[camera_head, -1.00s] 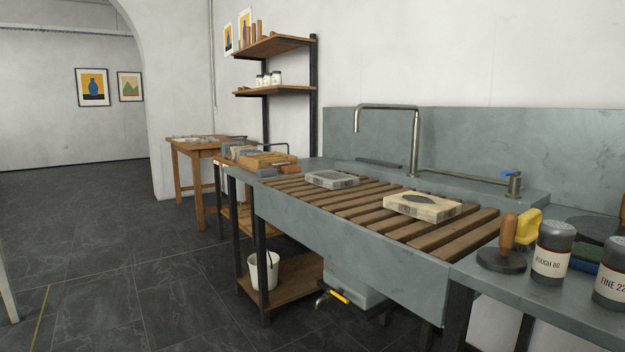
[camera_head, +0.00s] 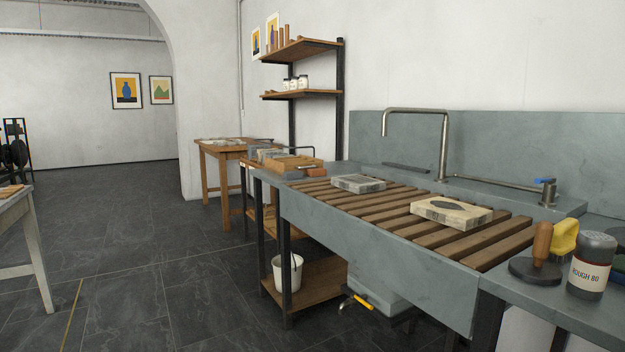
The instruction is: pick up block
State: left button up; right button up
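Two flat litho blocks lie on the wooden slats (camera_head: 392,210) of the grey sink. The nearer, cream block (camera_head: 452,213) has a dark oval patch on top. The farther, grey block (camera_head: 358,184) lies to its left and carries a darker grey top. I cannot tell which of them is the task's block. Neither of my grippers is in view.
A tap (camera_head: 443,150) rises behind the slats. A white bucket (camera_head: 287,272) sits on the low shelf.

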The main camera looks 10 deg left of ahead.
aim_at(292, 174)
jog(key=i+j+z, duration=0.15)
jog(key=i+j, duration=0.3)
jog(key=i, duration=0.15)
jog(key=i+j+z, duration=0.15)
jog(key=i+j, duration=0.35)
jog(key=i, duration=0.1)
